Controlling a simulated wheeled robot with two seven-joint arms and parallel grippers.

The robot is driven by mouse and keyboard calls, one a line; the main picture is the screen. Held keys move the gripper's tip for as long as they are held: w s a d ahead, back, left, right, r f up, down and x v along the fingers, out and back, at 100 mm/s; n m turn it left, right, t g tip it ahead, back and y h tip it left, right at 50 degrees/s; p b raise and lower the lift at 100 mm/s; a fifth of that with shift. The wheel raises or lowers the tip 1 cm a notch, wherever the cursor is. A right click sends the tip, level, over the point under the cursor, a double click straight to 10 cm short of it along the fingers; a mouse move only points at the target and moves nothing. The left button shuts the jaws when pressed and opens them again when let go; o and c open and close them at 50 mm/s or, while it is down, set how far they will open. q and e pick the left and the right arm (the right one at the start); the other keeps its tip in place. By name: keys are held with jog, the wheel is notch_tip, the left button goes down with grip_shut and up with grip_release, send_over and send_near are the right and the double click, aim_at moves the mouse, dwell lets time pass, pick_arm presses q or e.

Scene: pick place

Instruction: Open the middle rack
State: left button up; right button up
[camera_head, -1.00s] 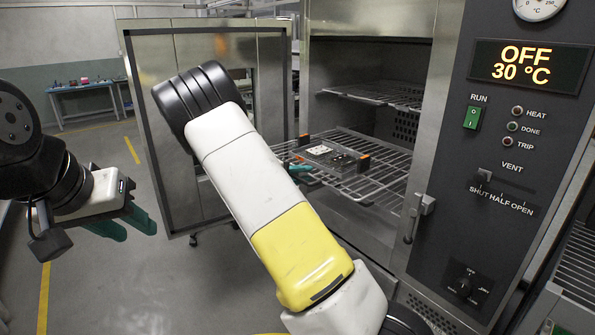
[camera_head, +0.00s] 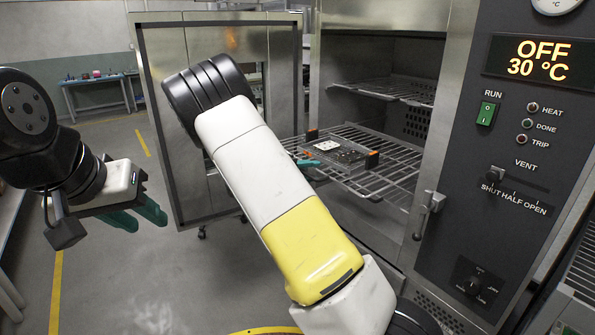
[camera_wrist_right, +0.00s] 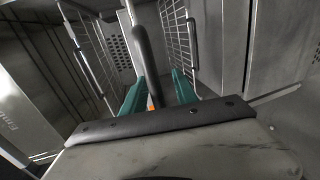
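The middle rack (camera_head: 395,178) is a wire shelf in the oven's lower visible level, carrying a dark tray with a board (camera_head: 338,154) and orange end pieces. My right arm crosses the centre of the head view and hides much of the rack's front left. My right gripper (camera_head: 304,162) shows its teal fingers at the rack's front. In the right wrist view, the right gripper's fingers (camera_wrist_right: 160,92) stand apart with a dark bar (camera_wrist_right: 145,60) between them; I cannot tell whether they touch it. My left gripper (camera_head: 137,212) hangs in free air at left with its teal fingers apart.
The oven door (camera_head: 222,110) stands open on the left. An upper rack (camera_head: 395,90) sits inside the oven. A latch handle (camera_head: 430,205) projects from the front beside the control panel (camera_head: 530,150), which reads OFF 30 °C. The floor at left is clear.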

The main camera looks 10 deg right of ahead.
jog(key=v, duration=0.7)
jog(key=shift+s+a, duration=0.15)
jog(key=shift+a, duration=0.2)
jog(key=shift+a, duration=0.1)
